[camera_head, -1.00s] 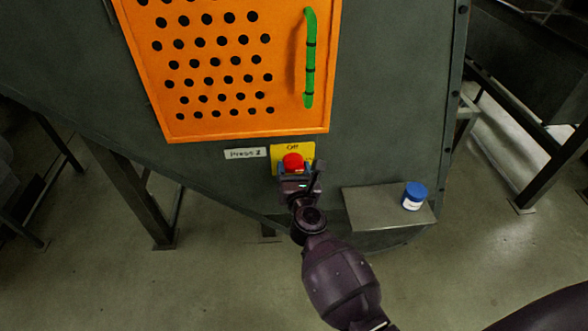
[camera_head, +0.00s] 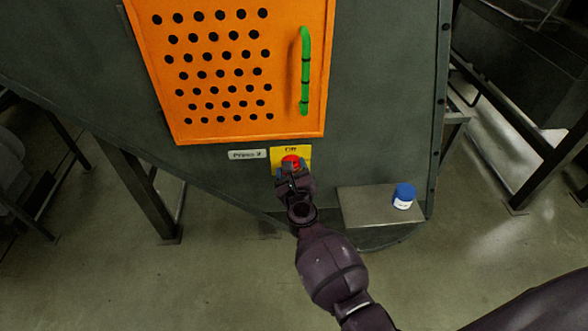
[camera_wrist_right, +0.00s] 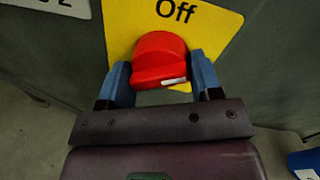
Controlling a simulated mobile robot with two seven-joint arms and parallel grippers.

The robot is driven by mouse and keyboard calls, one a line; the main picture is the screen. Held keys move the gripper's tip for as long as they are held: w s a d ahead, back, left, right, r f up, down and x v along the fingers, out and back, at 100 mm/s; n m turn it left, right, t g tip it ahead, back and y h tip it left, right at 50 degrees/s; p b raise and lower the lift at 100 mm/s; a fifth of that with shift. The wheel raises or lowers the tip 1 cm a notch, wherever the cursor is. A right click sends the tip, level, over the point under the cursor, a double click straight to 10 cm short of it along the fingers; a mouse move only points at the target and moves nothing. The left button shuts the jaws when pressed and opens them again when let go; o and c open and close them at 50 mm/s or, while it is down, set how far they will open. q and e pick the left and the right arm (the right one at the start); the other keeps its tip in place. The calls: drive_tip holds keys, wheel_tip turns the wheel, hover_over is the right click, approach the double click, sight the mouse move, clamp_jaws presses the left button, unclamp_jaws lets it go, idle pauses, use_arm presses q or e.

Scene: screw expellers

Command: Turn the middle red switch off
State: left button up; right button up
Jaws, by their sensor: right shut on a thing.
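The red switch (camera_head: 291,161) is a round knob on a yellow plate (camera_head: 304,152) marked "Off", below the orange door. In the right wrist view the red knob (camera_wrist_right: 160,58) shows a white mark at its lower right edge, and the "Off" lettering is above it. My right gripper (camera_head: 292,172) is at the knob. Its blue fingers (camera_wrist_right: 162,80) stand on either side of the knob, shut on it. My left gripper is not in view.
The orange perforated door (camera_head: 222,133) with a green handle (camera_head: 305,72) is above the switch. A small white label (camera_head: 247,155) is left of the plate. A grey shelf (camera_head: 372,208) at the right holds a white jar with a blue lid (camera_head: 404,196).

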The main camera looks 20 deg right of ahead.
drive_tip(key=shift+d+r+n+p, duration=0.2)
drive_tip(key=shift+r+n+p, duration=0.2)
drive_tip(key=shift+n, duration=0.5)
drive_tip(key=n+p, duration=0.1)
drive_tip(key=n, duration=0.1)
drive_tip(key=shift+n+h, duration=0.3)
drive_tip(key=shift+n+p, duration=0.7)
drive_tip(key=shift+n, duration=0.5)
drive_tip(key=shift+n+h+p, duration=0.3)
drive_tip(key=shift+n+p, duration=0.05)
drive_tip(key=shift+n, duration=0.65)
drive_tip(key=shift+n+g, duration=0.3)
drive_tip(key=shift+n, duration=0.3)
use_arm(q)
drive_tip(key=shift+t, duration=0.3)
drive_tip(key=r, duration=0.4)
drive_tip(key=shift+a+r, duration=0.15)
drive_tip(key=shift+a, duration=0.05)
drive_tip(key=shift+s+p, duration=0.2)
drive_tip(key=shift+p, duration=0.1)
